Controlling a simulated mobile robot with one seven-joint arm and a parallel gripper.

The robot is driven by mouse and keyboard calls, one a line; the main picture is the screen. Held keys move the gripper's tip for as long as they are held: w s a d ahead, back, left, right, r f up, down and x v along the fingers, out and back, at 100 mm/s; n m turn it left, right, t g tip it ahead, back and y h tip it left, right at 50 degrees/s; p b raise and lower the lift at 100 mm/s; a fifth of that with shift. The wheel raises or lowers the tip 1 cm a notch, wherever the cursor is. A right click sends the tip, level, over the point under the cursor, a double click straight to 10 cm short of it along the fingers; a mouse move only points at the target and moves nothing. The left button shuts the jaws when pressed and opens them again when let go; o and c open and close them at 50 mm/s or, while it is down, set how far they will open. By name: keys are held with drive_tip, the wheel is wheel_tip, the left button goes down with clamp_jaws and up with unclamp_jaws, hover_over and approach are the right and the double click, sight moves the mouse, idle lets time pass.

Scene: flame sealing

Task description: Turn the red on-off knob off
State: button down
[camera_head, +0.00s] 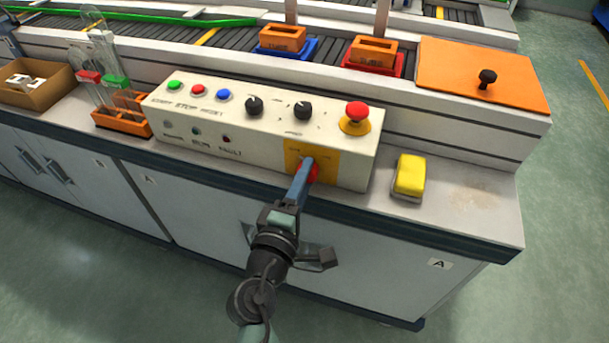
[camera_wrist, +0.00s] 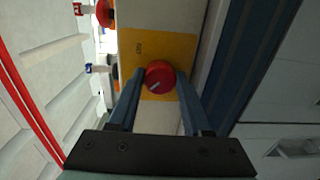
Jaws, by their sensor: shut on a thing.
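The red on-off knob (camera_head: 313,172) is on a yellow plate (camera_head: 292,156) at the lower right of the control box's front face. In the wrist view the knob (camera_wrist: 160,77) is round, with a pale mark slanting across its lower part. My gripper (camera_head: 306,170) reaches the knob from the front. In the wrist view its two blue fingers (camera_wrist: 154,84) stand on either side of the knob and are shut on it. The fingers hide part of the knob in the head view. The lettering on the plate is too small to read.
The cream control box (camera_head: 262,140) also carries coloured buttons, black dials and a red emergency button (camera_head: 356,112). A yellow sponge-like block (camera_head: 409,176) lies to its right. An orange rack (camera_head: 122,116) with tubes stands to its left. A conveyor runs behind.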

idle(0.4)
drive_tip(key=shift+c, duration=1.7)
unclamp_jaws()
drive_tip(key=v, duration=1.3)
